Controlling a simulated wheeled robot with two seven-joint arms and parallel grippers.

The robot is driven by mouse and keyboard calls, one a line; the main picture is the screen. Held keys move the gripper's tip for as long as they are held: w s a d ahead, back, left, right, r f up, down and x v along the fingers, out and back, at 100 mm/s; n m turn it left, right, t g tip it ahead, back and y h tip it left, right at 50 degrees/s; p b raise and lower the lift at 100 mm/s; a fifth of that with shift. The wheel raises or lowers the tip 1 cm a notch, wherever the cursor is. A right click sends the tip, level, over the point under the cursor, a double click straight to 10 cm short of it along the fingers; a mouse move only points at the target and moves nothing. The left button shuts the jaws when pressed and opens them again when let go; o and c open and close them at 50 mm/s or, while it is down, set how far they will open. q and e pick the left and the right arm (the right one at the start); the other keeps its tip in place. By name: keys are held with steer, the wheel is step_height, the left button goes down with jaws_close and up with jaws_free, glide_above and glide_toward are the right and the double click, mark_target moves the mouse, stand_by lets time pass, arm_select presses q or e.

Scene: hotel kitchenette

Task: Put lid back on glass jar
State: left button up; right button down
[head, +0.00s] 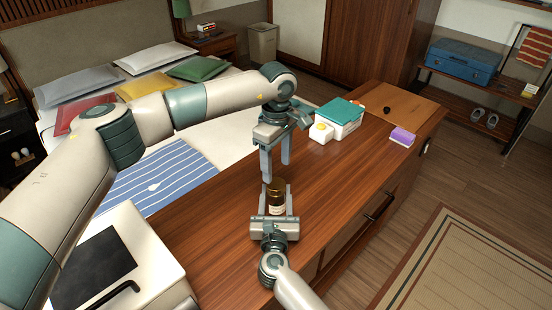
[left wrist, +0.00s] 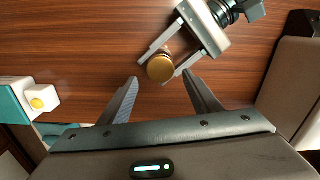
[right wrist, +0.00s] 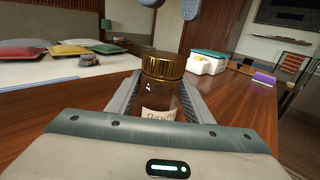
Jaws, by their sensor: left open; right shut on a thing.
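The glass jar (head: 277,204) is brown with a pale label and stands upright on the wooden counter. A gold lid (right wrist: 163,65) sits on its mouth in the right wrist view; whether it is seated fully I cannot tell. From above, the left wrist view shows the lid (left wrist: 160,69) as a round gold disc. My right gripper (head: 276,196) is shut on the jar, one finger on each side of its body. My left gripper (head: 276,171) is open and empty, pointing down above the jar, with its fingertips apart from the lid.
On the counter beyond the jar are a white box with a teal top (head: 341,115), a small white box with a yellow spot (head: 322,132) and a purple block (head: 402,137). A small dark object (head: 387,110) lies farther back. The counter around the jar is clear.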

mark_target(276, 184)
arm_select(q)
steer(key=n, duration=0.7)
steer(key=shift+r+n, duration=0.25)
steer(key=shift+n, duration=0.05)
steer(key=n, duration=0.6)
steer(key=shift+r, duration=0.2)
steer(key=n, duration=0.5)
steer(key=shift+r+n, duration=0.2)
steer(key=shift+n, duration=0.2)
steer(key=n, duration=0.5)
steer(key=shift+a+r+n, duration=0.1)
steer(key=shift+r+n, duration=0.1)
steer(key=shift+n, duration=0.2)
steer(key=shift+f, duration=0.15)
steer(key=shift+f, duration=3.85)
